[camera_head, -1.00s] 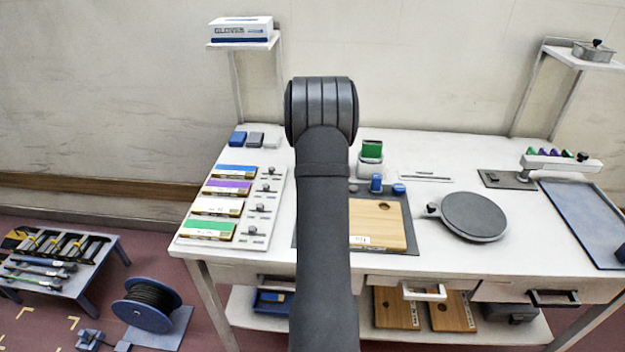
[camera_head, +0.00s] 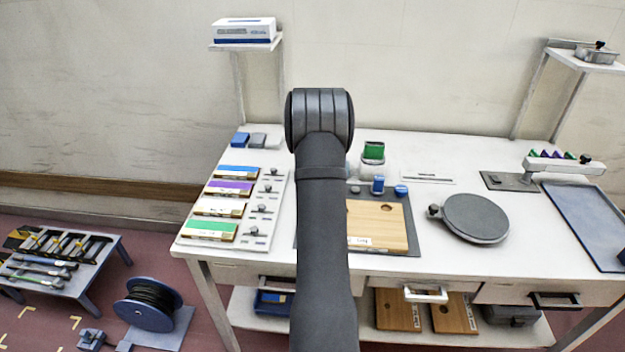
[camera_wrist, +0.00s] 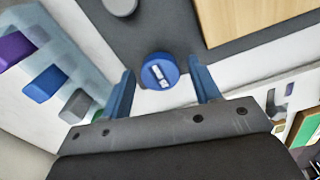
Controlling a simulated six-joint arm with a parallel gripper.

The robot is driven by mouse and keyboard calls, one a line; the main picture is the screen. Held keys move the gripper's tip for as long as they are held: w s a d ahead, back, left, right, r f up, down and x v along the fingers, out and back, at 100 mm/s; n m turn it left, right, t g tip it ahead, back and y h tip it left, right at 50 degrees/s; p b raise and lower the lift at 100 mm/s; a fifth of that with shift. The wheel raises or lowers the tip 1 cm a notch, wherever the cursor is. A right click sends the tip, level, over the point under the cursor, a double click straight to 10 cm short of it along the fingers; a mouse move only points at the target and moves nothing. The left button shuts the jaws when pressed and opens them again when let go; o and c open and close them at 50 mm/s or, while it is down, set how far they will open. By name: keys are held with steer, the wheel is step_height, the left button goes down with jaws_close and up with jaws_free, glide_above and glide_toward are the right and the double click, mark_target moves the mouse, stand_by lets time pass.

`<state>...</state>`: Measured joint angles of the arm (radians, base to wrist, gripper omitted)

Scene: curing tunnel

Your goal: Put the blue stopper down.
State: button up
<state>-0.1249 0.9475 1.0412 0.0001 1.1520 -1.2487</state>
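The blue stopper (camera_wrist: 160,70) is a round blue piece with a small white label, seen end-on between my fingertips in the wrist view. It overlaps the edge of the dark grey mat (camera_wrist: 150,28). My gripper (camera_wrist: 161,66) has its two blue fingers spread, with a gap on each side of the stopper. Whether the stopper touches the surface below is hard to tell. In the head view my arm hides my gripper and this stopper. Two other blue pieces, one upright (camera_head: 378,185) and one low and round (camera_head: 401,190), stand by the mat's back edge.
A wooden board (camera_head: 378,225) lies on the mat and shows in the wrist view (camera_wrist: 250,18). A grey disc (camera_wrist: 120,5) is near the stopper. The tray with coloured boxes (camera_head: 262,215) is left of my arm; a round dark plate (camera_head: 475,218) is at right.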

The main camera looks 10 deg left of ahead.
step_height(320, 180, up, 12)
steer(key=shift+r, duration=0.2)
stand_by(0.5)
steer(key=shift+f, duration=0.15)
step_height(320, 180, down, 12)
steer(key=shift+r, duration=2.05)
